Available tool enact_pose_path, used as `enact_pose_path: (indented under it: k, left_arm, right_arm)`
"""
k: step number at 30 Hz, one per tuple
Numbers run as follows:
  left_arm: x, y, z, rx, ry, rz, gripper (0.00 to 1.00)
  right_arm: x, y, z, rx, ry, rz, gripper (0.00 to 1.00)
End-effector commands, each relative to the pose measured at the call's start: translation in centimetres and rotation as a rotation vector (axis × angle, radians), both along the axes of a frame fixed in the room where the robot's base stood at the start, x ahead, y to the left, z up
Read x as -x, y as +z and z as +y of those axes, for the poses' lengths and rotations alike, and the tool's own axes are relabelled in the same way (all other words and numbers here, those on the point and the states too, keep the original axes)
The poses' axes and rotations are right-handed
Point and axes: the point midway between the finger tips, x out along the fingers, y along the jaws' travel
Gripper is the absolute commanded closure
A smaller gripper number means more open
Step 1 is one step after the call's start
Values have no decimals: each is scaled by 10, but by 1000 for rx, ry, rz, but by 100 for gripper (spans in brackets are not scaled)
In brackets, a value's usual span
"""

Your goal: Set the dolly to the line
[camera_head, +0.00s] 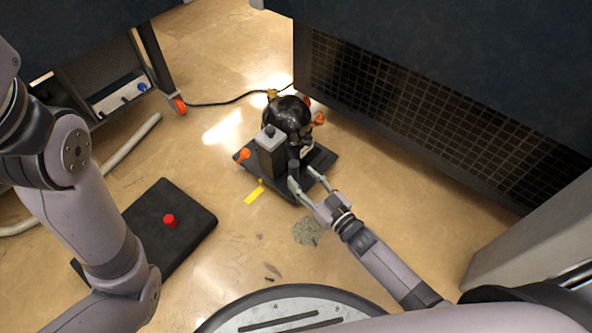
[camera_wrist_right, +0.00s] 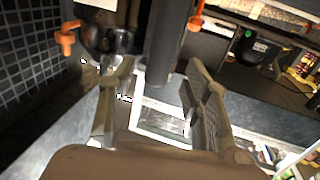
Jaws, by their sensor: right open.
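The dolly (camera_head: 317,161) is a low dark platform with orange casters, standing on the floor at the centre of the head view. It carries a black rounded pump (camera_head: 288,115) and a grey box. A short yellow line (camera_head: 254,195) is on the floor just off the dolly's near left edge, with a gap of floor visible. My right gripper (camera_head: 304,179) is open at the dolly's near right side. In the right wrist view, a dark post (camera_wrist_right: 168,45) stands ahead between the open fingers (camera_wrist_right: 158,68); whether they touch it I cannot tell. My left gripper is out of frame.
A black mat with a red knob (camera_head: 170,221) lies at left. A black cable (camera_head: 218,102) runs behind the dolly. A dark cabinet with a grille (camera_head: 430,115) stands close at right. A grey patch (camera_head: 308,231) marks the floor; open floor lies in front.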

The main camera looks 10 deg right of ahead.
Motion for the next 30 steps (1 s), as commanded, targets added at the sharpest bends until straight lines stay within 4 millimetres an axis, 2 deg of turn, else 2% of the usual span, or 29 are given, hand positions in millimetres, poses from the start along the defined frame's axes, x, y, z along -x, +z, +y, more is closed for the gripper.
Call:
enact_pose_path:
  k: [1,6,12,30]
  left_arm:
    - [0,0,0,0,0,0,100]
    - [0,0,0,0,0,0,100]
    - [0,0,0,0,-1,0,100]
    - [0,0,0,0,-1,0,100]
  right_arm:
    - [13,-1,-6,1,0,3,56]
    - [42,0,-19,0,1,1,56]
    - [62,0,-29,0,0,-1,56]
    - [65,1,-30,0,0,-2,56]
